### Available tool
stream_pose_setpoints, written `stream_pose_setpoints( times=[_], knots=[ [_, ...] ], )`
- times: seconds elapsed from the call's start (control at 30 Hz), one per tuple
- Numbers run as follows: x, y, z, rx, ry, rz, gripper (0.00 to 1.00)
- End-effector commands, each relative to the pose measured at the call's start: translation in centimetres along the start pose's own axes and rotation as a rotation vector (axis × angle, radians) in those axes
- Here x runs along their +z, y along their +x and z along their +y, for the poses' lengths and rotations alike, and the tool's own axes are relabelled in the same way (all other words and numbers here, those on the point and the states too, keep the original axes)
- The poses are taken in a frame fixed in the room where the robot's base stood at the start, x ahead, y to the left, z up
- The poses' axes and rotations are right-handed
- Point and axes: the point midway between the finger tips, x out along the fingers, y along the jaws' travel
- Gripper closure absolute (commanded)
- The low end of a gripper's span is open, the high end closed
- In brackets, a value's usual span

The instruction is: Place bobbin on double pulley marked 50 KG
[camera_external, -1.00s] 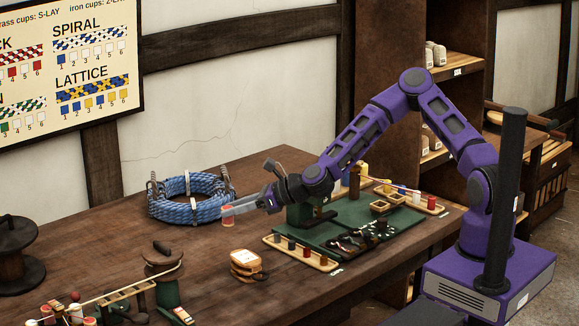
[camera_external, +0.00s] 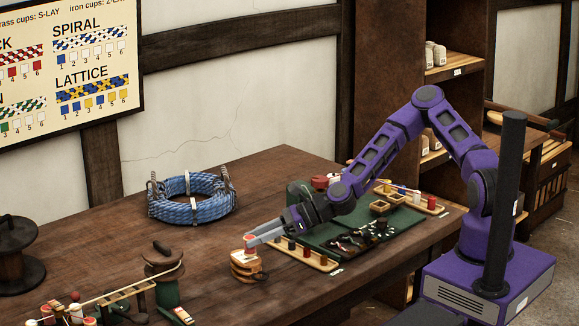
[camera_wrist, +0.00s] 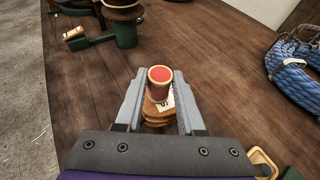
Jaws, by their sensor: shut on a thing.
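The bobbin (camera_wrist: 159,84), red with a pale rim, is upright between the fingers of my gripper (camera_wrist: 158,90), which is shut on it. In the external view the bobbin (camera_external: 250,239) is at the tips of my gripper (camera_external: 257,238), right over the wooden double pulley (camera_external: 244,266). The pulley (camera_wrist: 156,113) lies on the table below the bobbin in the wrist view, partly hidden by it. A white label on the pulley is partly covered, and I cannot read it in full. I cannot tell whether the bobbin touches the pulley's top.
A blue rope coil (camera_external: 191,198) lies at the back of the table. A wooden tray of small bobbins (camera_external: 301,253) and a green mat (camera_external: 340,222) are right of the pulley. A reel on a green stand (camera_external: 165,275) is to the left.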

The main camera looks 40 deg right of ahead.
Motion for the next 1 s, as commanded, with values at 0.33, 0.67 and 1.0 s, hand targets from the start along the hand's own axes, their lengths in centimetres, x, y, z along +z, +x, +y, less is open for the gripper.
stream_pose_setpoints(
  times=[0.33,0.67,1.0],
  knots=[
    [-1.34,0.58,0.00,0.000,0.000,-0.001,1.00],
    [-1.62,0.69,0.00,0.000,0.001,0.000,0.32],
    [-1.17,0.51,0.00,-0.001,0.000,0.000,0.32]
  ],
)
